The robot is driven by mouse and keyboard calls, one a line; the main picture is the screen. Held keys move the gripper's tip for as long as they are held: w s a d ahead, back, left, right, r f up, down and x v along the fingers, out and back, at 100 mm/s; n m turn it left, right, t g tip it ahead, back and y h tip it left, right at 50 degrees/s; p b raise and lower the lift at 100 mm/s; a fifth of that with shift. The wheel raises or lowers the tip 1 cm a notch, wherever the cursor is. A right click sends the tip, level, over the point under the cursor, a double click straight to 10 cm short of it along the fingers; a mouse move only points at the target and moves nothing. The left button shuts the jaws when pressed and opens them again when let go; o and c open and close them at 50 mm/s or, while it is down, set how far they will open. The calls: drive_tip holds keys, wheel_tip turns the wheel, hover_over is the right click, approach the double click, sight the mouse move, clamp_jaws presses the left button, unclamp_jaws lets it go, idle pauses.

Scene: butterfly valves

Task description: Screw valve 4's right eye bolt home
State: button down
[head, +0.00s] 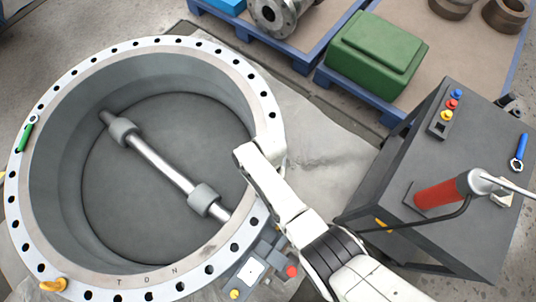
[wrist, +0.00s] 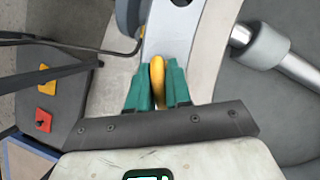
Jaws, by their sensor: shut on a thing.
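The large round valve body (head: 145,45) lies open side up, with a white flange ring full of bolt holes. In the wrist view, my gripper (wrist: 157,88) has its green fingers closed on both sides of a yellow eye bolt (wrist: 157,70), at the pale flange (wrist: 172,35). The bolt's ring shows edge-on; its shank and thread are hidden. In the head view, my white arm reaches the flange's right side and hides my fingers and that bolt. Another yellow eye bolt (head: 53,285) is at the flange's lower left.
A shaft (head: 160,165) with two collars crosses the valve's bore; it also shows in the wrist view (wrist: 293,65). A dark workbench (head: 450,210) with a red-handled tool (head: 437,194) and a blue spanner (head: 519,150) stands at right. A green box (head: 375,55) sits on a pallet behind.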

drive_tip(key=shift+m+y+p, duration=0.45)
drive_tip(key=shift+m+y, duration=0.05)
drive_tip(key=shift+m, duration=0.8)
drive_tip(key=shift+a, duration=0.1)
drive_tip(key=c, duration=1.1)
unclamp_jaws()
drive_tip(key=p+v, duration=0.2)
drive_tip(key=v, duration=0.9)
drive_tip(key=shift+s, duration=0.15)
